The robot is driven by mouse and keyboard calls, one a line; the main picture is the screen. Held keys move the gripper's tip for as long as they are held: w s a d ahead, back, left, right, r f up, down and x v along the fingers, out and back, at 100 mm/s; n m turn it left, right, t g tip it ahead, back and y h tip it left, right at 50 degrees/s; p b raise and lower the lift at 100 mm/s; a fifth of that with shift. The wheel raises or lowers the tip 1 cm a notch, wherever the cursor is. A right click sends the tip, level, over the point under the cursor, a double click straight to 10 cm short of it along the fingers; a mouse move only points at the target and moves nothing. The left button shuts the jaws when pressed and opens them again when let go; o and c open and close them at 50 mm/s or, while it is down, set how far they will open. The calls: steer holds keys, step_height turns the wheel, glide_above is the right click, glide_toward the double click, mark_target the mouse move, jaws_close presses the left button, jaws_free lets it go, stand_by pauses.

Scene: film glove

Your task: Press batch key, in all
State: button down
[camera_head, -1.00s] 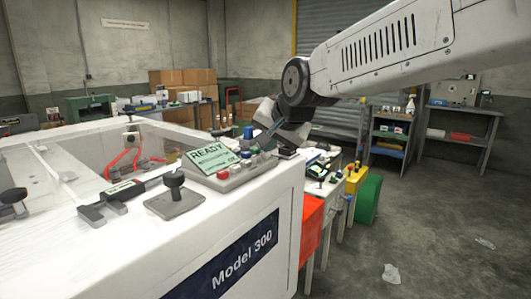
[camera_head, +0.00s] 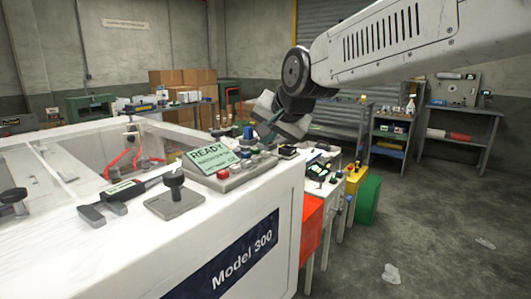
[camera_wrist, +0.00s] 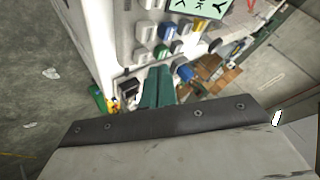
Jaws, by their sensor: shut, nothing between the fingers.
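The control panel (camera_head: 232,178) sits on the corner of the white Model 300 machine, with a green screen (camera_head: 210,158) reading READY. Small keys sit beside the screen, including a red one (camera_head: 222,174); I cannot read which is the batch key. In the wrist view a blue key (camera_wrist: 168,31), a green key (camera_wrist: 162,52) and several white keys (camera_wrist: 145,31) show. My gripper (camera_head: 266,142) is shut and empty above the panel's right end. Its green fingertips also show in the wrist view (camera_wrist: 158,88), below the keys and apart from them as far as I can tell.
A blue knob (camera_wrist: 185,73) stands close to the fingertips. On the machine top lie a grey clamp-like tool (camera_head: 112,205) and a black knob on a plate (camera_head: 175,195). A bench with small items is behind the machine.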

steer(key=shift+r, duration=0.1)
step_height(320, 180, up, 5)
steer(key=shift+f, duration=0.1)
stand_by(0.5)
steer(key=shift+f, duration=0.1)
stand_by(0.4)
steer(key=n+g+h, duration=0.1)
steer(key=n+g, duration=0.1)
glide_toward(268, 159)
step_height(268, 159, down, 3)
steer(key=w, duration=0.1)
steer(key=s+d+f+g+h, duration=0.1)
steer(key=s+d+f, duration=0.3)
steer(key=s+d, duration=0.3)
steer(key=s+d+f+n+g+h, duration=0.1)
steer(key=s+d+f, duration=0.4)
steer(key=s, duration=0.8)
steer(key=s+d+f+g+h, duration=0.1)
steer(key=s+d+f+g, duration=0.2)
steer(key=s+d, duration=0.6)
steer(key=shift+s+d+f, duration=0.4)
steer(key=shift+d+f, duration=0.05)
steer(key=shift+f, duration=0.3)
